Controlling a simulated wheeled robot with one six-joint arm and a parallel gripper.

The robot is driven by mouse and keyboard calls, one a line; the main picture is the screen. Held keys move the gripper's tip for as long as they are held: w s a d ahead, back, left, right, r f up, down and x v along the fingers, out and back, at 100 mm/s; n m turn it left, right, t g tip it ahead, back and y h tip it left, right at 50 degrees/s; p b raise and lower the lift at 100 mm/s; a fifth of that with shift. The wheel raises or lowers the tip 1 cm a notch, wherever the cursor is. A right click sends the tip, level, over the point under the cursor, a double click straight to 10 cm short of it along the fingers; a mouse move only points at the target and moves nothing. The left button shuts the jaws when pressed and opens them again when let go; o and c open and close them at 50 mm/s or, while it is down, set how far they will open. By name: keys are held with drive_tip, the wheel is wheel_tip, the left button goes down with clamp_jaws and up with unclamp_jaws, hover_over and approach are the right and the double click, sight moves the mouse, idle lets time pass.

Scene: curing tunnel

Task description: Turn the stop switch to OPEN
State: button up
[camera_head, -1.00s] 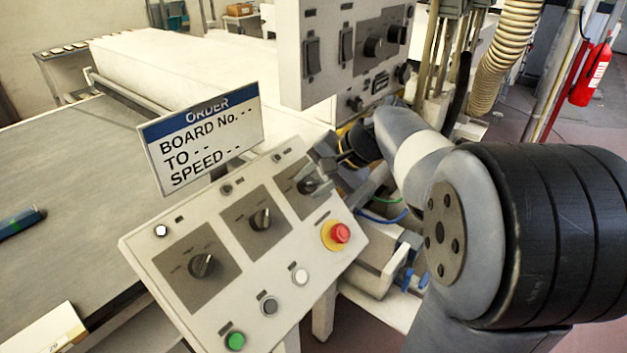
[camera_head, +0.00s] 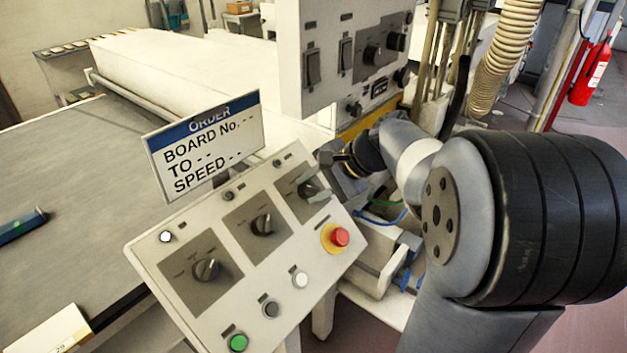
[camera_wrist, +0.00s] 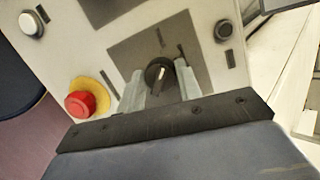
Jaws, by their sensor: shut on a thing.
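The control panel (camera_head: 190,320) is a sloped cream box with three dark plates, each bearing a black rotary knob. My gripper (camera_head: 312,190) is at the plate farthest up and right, shut on that plate's knob. In the wrist view my gripper (camera_wrist: 159,88) has its two grey fingers on either side of the black knob (camera_wrist: 158,70), whose pale pointer line shows. The left knob (camera_head: 206,269) and middle knob (camera_head: 263,224) are free. The labels are too small to read, so I cannot tell which position is OPEN.
A red stop button (camera_head: 340,237) on a yellow ring sits close below my gripper. Green (camera_head: 237,343), grey (camera_head: 271,309) and white (camera_head: 301,279) buttons line the panel's lower edge. An order sign (camera_head: 205,145) stands behind the panel. A tall switch cabinet (camera_head: 325,20) rises behind my arm.

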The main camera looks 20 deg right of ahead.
drive_tip(key=m+p, duration=0.2)
drive_tip(key=m, duration=0.2)
drive_tip(key=shift+m+t+y, duration=0.3)
drive_tip(key=shift+m+t, duration=0.1)
idle(0.4)
drive_tip(key=o, duration=1)
drive_tip(key=shift+c, duration=0.2)
drive_tip(key=shift+d, duration=0.1)
drive_tip(key=v, duration=1)
drive_tip(key=shift+s+d+r, duration=0.15)
drive_tip(key=shift+s+r, duration=0.1)
drive_tip(key=shift+w+f, duration=0.1)
